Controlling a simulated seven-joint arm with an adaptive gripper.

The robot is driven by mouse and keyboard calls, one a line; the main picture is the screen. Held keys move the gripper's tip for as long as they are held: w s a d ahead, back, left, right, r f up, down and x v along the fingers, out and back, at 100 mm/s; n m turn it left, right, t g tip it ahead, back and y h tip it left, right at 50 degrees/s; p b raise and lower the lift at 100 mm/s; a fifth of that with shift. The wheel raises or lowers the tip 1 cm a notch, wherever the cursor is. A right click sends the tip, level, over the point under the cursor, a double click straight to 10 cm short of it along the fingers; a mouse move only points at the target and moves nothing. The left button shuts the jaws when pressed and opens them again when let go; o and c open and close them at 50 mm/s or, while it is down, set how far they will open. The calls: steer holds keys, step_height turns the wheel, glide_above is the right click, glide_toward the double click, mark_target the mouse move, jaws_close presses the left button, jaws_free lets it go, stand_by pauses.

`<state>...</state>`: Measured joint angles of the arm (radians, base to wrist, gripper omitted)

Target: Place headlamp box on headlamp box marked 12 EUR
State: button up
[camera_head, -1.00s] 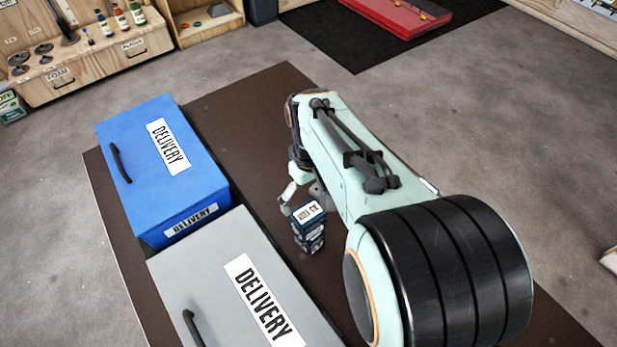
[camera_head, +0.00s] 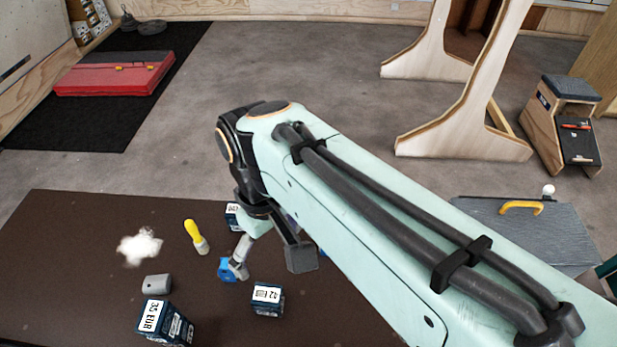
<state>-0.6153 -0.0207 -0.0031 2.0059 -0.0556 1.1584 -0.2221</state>
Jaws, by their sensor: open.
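A dark blue box (camera_head: 267,301) with a white label that seems to read 12 EUR stands on the dark brown table at lower middle. A dark blue box marked 35 EUR (camera_head: 166,324) stands to its left, nearer the front edge of the picture. A third dark box (camera_head: 232,216) with a white label is partly hidden behind my gripper (camera_head: 268,265). My gripper points down with its fingers spread, above and behind the 12 EUR box in the picture. I see nothing held between the fingers. My arm covers much of the right side.
On the table (camera_head: 80,240) are a yellow-handled brush (camera_head: 196,236), a white fluffy lump (camera_head: 139,247), a grey cylinder (camera_head: 156,284) and a blue item (camera_head: 227,269) close by my left finger. A grey case with yellow handle (camera_head: 530,230) is at right.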

steer(key=s+d+f+m, duration=0.3)
steer(key=s+d+m, duration=0.6)
steer(key=d, duration=0.6)
steer(key=shift+s+y, duration=0.3)
steer(key=shift+s, duration=0.25)
